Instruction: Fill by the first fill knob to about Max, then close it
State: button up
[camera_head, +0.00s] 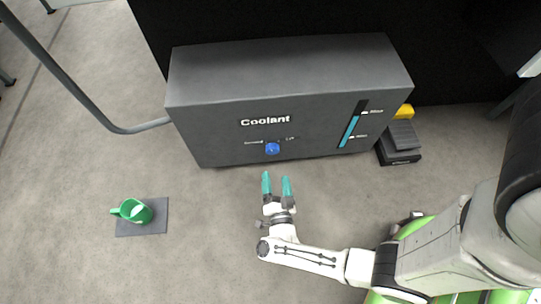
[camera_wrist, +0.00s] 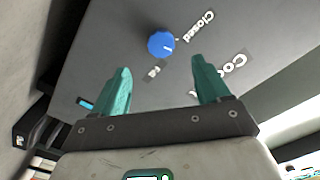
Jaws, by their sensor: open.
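The grey Coolant unit (camera_head: 215,135) stands on the floor with its labelled front facing me. Its blue round fill knob (camera_head: 272,148) sits low on the front, below the word Coolant. In the wrist view the knob (camera_wrist: 161,43) shows a short white mark and a Closed label beside it. The gauge (camera_head: 350,130) at the right of the front has a teal column whose top is close to the Max mark, apparently a little below it. My gripper (camera_head: 276,178) is open and empty, just in front of the knob and apart from it; its teal fingers (camera_wrist: 160,75) point towards the knob.
A green mug (camera_head: 132,211) stands on a dark mat (camera_head: 155,223) at the left. A dark stepped block (camera_head: 400,145) and a yellow object (camera_head: 405,111) lie beside the unit's right end. A grey rail (camera_head: 75,85) curves at the upper left.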

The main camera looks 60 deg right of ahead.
aim_at(273, 153)
jog(key=b+x, duration=0.2)
jog(key=x, duration=0.7)
jog(key=shift+w+d, duration=0.25)
jog(key=shift+c, duration=0.3)
jog(key=c, duration=1)
jog(key=shift+r+n+p, duration=0.25)
jog(key=shift+n+p, duration=0.5)
jog(key=shift+n, duration=0.35)
jog(key=n, duration=0.1)
jog(key=n+p, duration=0.1)
jog(key=n, duration=0.1)
jog(key=shift+s+f+n, duration=0.1)
jog(key=shift+f+n, duration=0.15)
jog(key=shift+n, duration=0.05)
jog(key=o, duration=1.1)
jog(key=shift+c, duration=0.2)
